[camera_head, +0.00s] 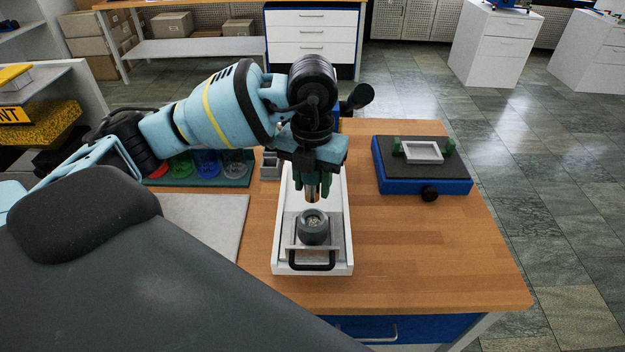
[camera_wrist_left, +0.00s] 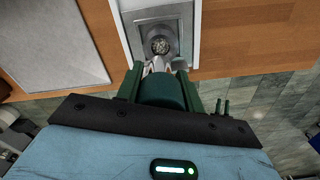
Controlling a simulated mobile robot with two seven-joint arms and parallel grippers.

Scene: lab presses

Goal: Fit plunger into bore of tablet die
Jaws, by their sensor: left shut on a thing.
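The tablet die (camera_head: 313,231) is a dark grey ring-shaped block with an open bore, and pale grainy material shows inside. It stands on a metal plate in a white tray (camera_head: 342,262). My left gripper (camera_head: 313,180) points down above the die, its green fingers shut on the plunger (camera_head: 312,193), a shiny metal rod. The plunger's lower end hangs upright just above and slightly behind the bore, apparently apart from it. In the left wrist view the die (camera_wrist_left: 161,46) lies beyond the fingertips, and the plunger (camera_wrist_left: 157,67) is partly hidden between the fingers. My right gripper is not seen.
A blue and black device (camera_head: 425,183) with a white frame stands at the right of the wooden table. A grey mat (camera_head: 205,220) lies left of the tray. The table's right front is clear.

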